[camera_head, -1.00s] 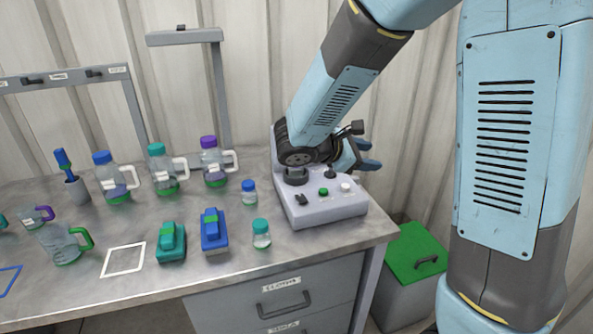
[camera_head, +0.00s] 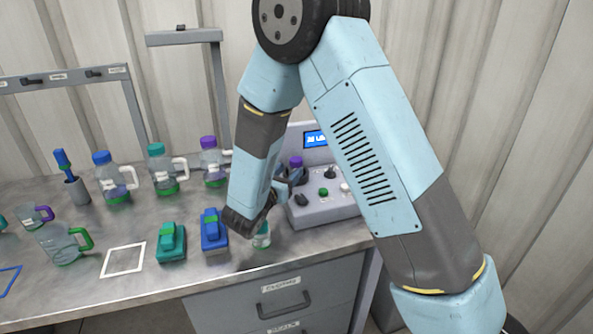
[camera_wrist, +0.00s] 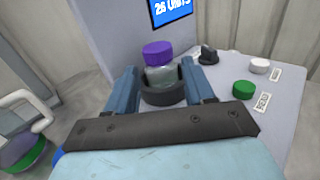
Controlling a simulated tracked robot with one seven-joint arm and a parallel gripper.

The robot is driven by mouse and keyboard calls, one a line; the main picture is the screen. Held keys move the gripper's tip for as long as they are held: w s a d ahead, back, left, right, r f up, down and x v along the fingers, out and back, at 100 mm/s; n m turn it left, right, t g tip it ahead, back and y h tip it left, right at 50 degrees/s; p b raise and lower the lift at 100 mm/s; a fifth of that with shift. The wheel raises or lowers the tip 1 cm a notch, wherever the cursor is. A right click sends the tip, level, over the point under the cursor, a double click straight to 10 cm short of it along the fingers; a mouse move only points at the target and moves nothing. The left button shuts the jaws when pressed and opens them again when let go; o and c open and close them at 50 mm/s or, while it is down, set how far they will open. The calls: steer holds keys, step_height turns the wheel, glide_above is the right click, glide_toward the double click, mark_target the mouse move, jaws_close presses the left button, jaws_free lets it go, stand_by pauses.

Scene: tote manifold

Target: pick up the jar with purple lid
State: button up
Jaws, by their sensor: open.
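The small clear jar with the purple lid (camera_head: 296,162) stands on the grey machine (camera_head: 326,209), partly behind my gripper in the head view. In the wrist view the jar (camera_wrist: 159,60) stands upright in a dark round holder (camera_wrist: 163,95) on the machine. My gripper (camera_wrist: 161,84) is open, with one blue finger to each side of the jar's holder. The jar is not gripped; whether a finger touches it I cannot tell. In the head view my gripper (camera_head: 281,186) is low at the machine's left side.
The machine has a lit screen (camera_head: 316,139), a green button (camera_head: 323,191) and dark knobs. A blue device (camera_head: 214,231) and a teal-lidded jar (camera_head: 262,238), partly covered by my wrist, are close by. Several handled bottles stand left, including a purple-lidded one (camera_head: 209,158).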

mark_target(293, 165)
steer(key=shift+r+x, duration=0.1)
steer(key=shift+x, duration=1.5)
steer(key=shift+r+x, duration=0.15)
steer(key=shift+x, duration=1.4)
steer(key=shift+a, duration=0.15)
steer(key=c, duration=0.8)
